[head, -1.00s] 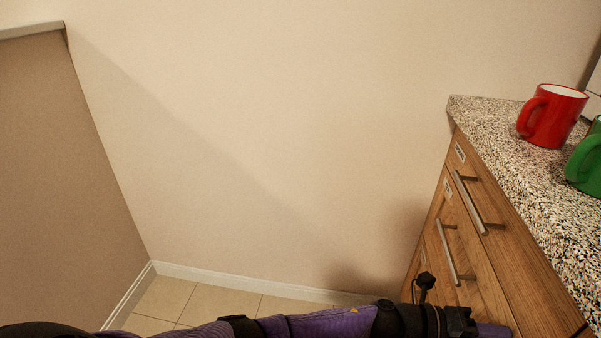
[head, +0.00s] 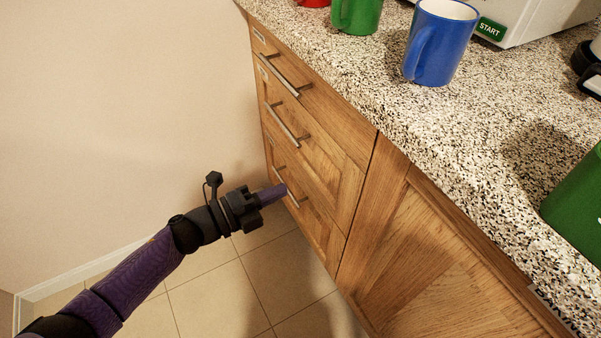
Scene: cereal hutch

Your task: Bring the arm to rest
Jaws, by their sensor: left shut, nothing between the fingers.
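My left arm comes in from the lower left in the head view. My left gripper (head: 272,194) is shut and holds nothing. My right gripper is not in view.
A speckled counter (head: 440,130) tops the cabinet, with its drawers shut. On it are a red mug (head: 313,3), a green mug (head: 357,14), a blue mug (head: 436,45), a white appliance (head: 530,18) and a green object (head: 578,205). Tiled floor (head: 265,280) lies open below.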

